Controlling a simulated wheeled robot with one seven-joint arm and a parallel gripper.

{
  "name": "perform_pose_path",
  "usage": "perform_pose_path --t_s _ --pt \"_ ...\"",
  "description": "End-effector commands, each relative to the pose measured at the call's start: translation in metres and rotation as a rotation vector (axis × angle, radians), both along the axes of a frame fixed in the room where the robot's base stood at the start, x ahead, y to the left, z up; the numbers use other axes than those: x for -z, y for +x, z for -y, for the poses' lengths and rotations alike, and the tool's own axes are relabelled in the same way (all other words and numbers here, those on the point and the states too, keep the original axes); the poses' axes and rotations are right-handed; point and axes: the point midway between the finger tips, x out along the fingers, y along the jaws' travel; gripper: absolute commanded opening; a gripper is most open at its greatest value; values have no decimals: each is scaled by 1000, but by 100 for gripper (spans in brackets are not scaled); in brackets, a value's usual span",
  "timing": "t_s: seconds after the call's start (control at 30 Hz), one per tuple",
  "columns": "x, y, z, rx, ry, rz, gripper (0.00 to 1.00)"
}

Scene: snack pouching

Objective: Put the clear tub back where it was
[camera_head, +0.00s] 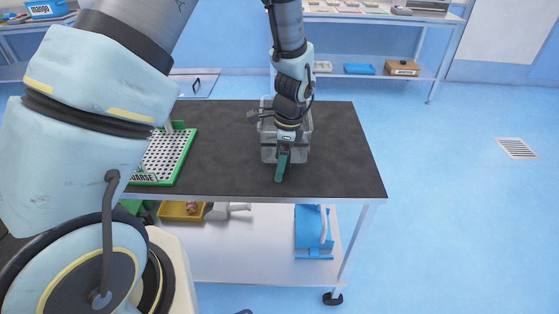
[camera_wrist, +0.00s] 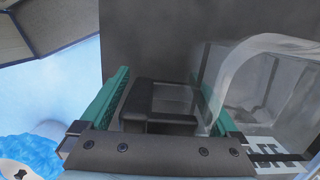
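The clear tub (camera_head: 269,152) stands on the dark table top, right of its middle, partly hidden behind my arm and gripper. In the wrist view the clear tub (camera_wrist: 285,52) fills the right side, its curved rim close to the right finger. My gripper (camera_head: 282,172) points down at the tub's near side, its green finger in front of the tub's wall. In the wrist view my gripper (camera_wrist: 160,73) has its two green fingers wide apart. A dark block-like shape shows between them; I see no tub wall clamped there. Whether the right finger touches the tub, I cannot tell.
A green-framed perforated tray (camera_head: 165,158) stands on the table's left part, partly behind my arm. The table top (camera_head: 345,160) is bare to the right of the tub. The lower shelf holds a yellow bin (camera_head: 181,212) and a blue item (camera_head: 308,228).

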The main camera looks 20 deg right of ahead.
Motion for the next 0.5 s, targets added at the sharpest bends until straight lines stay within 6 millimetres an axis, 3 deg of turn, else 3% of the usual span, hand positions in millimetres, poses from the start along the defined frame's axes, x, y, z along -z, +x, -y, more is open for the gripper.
perform_pose_path --t_s 0.37,0.5 --pt "-6 0 1 -1 -1 1 100" --pt "-24 0 4 0 -5 3 100"
